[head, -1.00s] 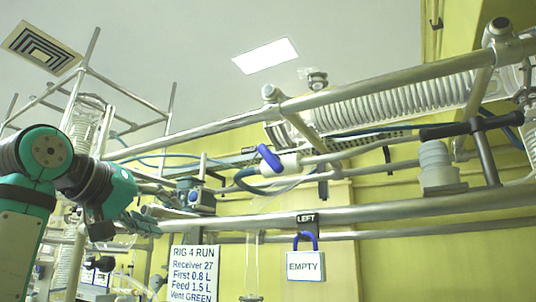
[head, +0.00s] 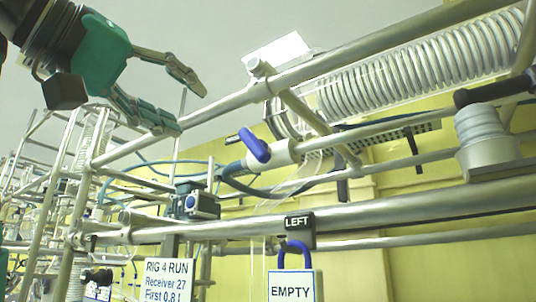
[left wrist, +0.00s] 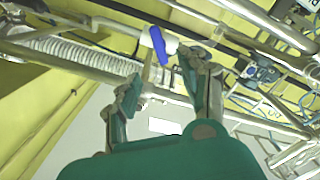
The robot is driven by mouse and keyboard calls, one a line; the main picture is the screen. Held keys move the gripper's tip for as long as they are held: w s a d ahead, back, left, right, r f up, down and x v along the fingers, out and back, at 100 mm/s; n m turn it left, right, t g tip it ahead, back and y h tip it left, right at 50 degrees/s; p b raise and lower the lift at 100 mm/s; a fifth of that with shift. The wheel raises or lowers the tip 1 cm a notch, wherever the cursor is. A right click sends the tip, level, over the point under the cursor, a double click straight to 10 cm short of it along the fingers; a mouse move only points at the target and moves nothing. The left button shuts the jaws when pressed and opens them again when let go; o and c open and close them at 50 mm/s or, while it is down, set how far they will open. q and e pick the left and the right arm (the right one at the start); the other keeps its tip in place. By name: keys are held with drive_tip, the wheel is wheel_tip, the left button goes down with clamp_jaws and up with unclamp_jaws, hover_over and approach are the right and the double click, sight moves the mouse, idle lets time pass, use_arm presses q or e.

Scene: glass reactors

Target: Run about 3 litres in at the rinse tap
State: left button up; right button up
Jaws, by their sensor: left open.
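A tap with a blue lever handle (head: 255,146) sits on a white body on the pipework in the middle of the head view. I cannot read a label that marks it as the rinse tap. The blue handle also shows in the left wrist view (left wrist: 158,44), beyond and between the fingertips. My left gripper (head: 192,110) is open and empty, up and left of the handle and apart from it in the head view. Its two fingers also show in the left wrist view (left wrist: 158,76). My right gripper is not in view.
Metal rails (head: 370,65) cross in front of and above the tap. A glass coil (head: 420,60) runs at the upper right. A LEFT plate (head: 299,224), an EMPTY tag (head: 292,291) and a RIG 4 RUN sign (head: 167,268) hang below. A blue hose runs left from the tap.

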use_arm(q)
drive_tip(key=p, duration=0.4)
approach(250, 142)
drive_tip(key=p+x, duration=0.3)
drive_tip(key=x, duration=0.6)
drive_tip(key=shift+r+p, duration=0.1)
drive_tip(key=shift+p, duration=0.25)
drive_tip(key=shift+w+d, duration=0.1)
drive_tip(key=shift+w, duration=0.1)
drive_tip(key=shift+w+d, duration=0.2)
drive_tip(key=shift+w, duration=0.1)
drive_tip(key=c, duration=0.5)
clamp_jaws()
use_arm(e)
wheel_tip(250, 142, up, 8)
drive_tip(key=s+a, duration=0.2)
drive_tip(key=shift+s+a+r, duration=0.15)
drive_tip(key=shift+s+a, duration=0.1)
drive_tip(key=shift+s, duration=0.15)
